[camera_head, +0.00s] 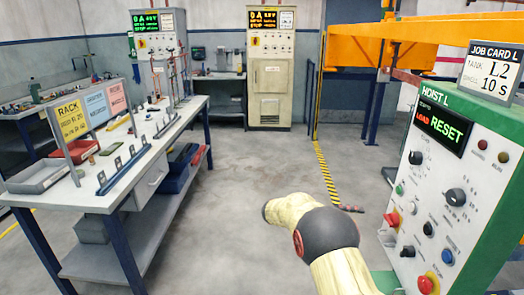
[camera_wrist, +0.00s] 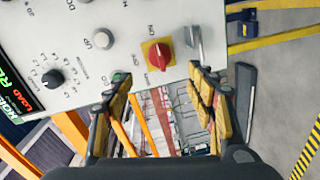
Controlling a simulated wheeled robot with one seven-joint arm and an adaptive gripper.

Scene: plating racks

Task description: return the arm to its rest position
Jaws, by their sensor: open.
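My gripper (camera_wrist: 160,108) shows in the wrist view with its two yellow-padded fingers spread wide apart and nothing between them. Beyond the fingers is the face of the hoist control panel (camera_wrist: 105,38), with a red switch on a yellow plate (camera_wrist: 159,55) just past the fingertips. In the head view my arm reaches forward over the floor at the lower middle, left of the green-sided hoist panel (camera_head: 450,190). The gripper itself is hidden in the head view.
A workbench (camera_head: 135,165) with rack signs (camera_head: 88,115), a grey bin (camera_head: 38,176) and small parts stands at the left. Two cabinets (camera_head: 270,85) stand at the back. Orange beams (camera_head: 430,40) cross the upper right. The floor (camera_head: 240,170) between bench and hoist panel is mostly clear.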

